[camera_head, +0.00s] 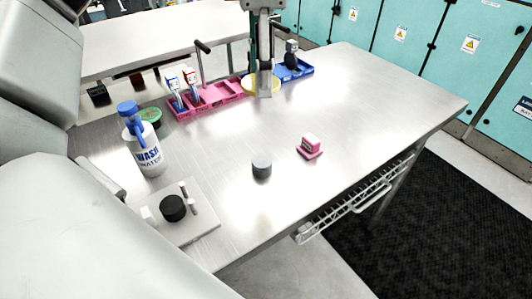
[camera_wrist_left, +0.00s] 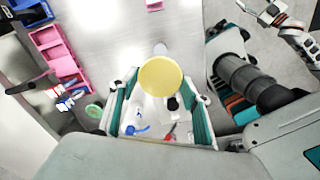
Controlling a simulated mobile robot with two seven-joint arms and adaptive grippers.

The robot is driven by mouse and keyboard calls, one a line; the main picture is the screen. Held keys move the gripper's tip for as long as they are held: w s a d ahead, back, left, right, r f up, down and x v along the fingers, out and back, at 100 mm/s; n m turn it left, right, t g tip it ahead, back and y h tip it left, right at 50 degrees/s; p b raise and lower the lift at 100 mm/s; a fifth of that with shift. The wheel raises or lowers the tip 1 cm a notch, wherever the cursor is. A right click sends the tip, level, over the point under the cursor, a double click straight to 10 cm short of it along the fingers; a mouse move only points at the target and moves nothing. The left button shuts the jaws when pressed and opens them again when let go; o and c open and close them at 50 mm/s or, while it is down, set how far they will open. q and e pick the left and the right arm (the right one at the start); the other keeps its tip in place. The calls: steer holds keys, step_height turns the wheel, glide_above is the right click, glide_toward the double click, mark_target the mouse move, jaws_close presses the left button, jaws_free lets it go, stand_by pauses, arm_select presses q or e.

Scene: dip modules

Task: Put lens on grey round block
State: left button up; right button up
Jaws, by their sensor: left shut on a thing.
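My left gripper (camera_head: 263,91) comes down from the top of the head view, over the far part of the table. It is shut on the lens, a pale yellow round disc (camera_head: 249,83), partly hidden behind a finger. In the left wrist view the lens (camera_wrist_left: 160,77) shows flat and face-on between the fingertips of my left gripper (camera_wrist_left: 160,88). The grey round block (camera_head: 262,164) stands upright on the table, apart from the gripper and nearer to the head camera. In the left wrist view a grey round shape (camera_wrist_left: 160,48), likely this block, is partly covered by the lens.
A pink tray (camera_head: 213,95) and a blue tray (camera_head: 304,70) flank the gripper. A pink block (camera_head: 309,146) lies right of the grey block. A wash bottle (camera_head: 150,153), green disc (camera_head: 150,115) and plate with a black knob (camera_head: 173,208) are left.

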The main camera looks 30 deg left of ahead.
arm_select(q)
step_height(320, 180, down, 9)
steer(key=b, duration=0.2)
glide_above(262, 161)
step_height(262, 161, down, 6)
steer(key=shift+r, duration=0.2)
steer(key=shift+f, duration=0.4)
steer(key=shift+f+b, duration=0.45)
steer(key=shift+f, duration=1.45)
arm_select(e)
steer(key=shift+w+d+f, duration=0.1)
steer(key=shift+d+f, duration=0.1)
steer(key=shift+f, duration=0.9)
arm_select(q)
steer(key=shift+f, duration=0.15)
steer(key=o, duration=0.9)
